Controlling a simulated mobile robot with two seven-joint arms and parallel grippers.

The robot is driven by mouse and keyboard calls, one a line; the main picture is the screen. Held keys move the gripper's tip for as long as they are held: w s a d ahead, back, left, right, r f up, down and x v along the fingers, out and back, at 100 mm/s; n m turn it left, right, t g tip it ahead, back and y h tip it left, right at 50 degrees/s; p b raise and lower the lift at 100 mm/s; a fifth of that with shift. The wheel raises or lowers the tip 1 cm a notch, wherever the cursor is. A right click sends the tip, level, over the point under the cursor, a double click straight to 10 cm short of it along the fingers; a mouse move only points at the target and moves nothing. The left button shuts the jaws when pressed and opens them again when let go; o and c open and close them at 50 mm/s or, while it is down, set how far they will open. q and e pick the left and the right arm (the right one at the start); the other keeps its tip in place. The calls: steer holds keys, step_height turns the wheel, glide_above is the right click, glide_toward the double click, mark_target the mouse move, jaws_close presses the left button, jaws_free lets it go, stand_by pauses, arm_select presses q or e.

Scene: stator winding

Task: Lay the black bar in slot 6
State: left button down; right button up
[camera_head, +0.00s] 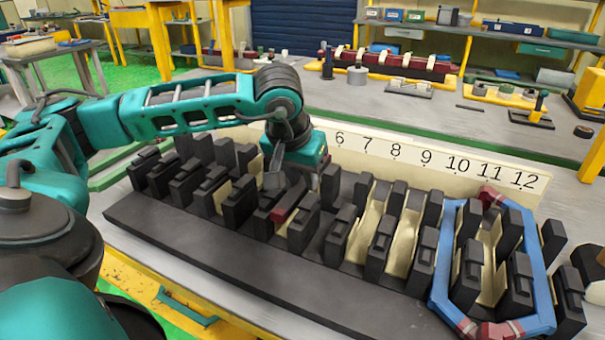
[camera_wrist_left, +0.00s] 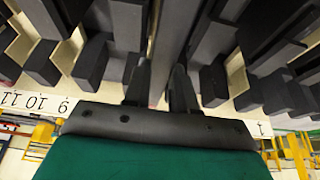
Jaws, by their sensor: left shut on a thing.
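My left gripper (camera_head: 288,186) is low over the black toothed block (camera_head: 240,248), a little to the front left of the number 6 (camera_head: 339,138). In the left wrist view, its fingers (camera_wrist_left: 160,88) are closed about a long dark bar (camera_wrist_left: 173,45) that runs away between rows of black teeth. The head view shows a dark red strip (camera_head: 290,203) between two teeth just under the gripper; I cannot tell whether it is part of the held thing. The gripper hides the far part of that slot, so the bar's depth is unclear. My right gripper is not in view.
A blue coil (camera_head: 541,275) with red ends loops around teeth at the right. Cream liners (camera_head: 366,222) show in several slots. A cream number strip (camera_head: 440,148) stands behind the block. A bench (camera_head: 415,105) with parts lies further back.

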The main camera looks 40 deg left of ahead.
arm_select(q)
steer(key=shift+f, duration=0.3)
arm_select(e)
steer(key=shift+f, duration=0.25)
arm_select(q)
steer(key=shift+f+b, duration=0.5)
steer(key=shift+b, duration=0.2)
steer(key=shift+f, duration=0.25)
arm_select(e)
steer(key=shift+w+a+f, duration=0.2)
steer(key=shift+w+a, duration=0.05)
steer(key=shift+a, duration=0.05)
arm_select(q)
steer(key=shift+f+b, duration=0.1)
steer(key=shift+b, duration=0.2)
steer(key=shift+f, duration=0.15)
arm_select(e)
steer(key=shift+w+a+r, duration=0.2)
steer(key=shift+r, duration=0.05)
arm_select(q)
steer(key=c, duration=1)
jaws_free()
steer(key=shift+o, duration=0.9)
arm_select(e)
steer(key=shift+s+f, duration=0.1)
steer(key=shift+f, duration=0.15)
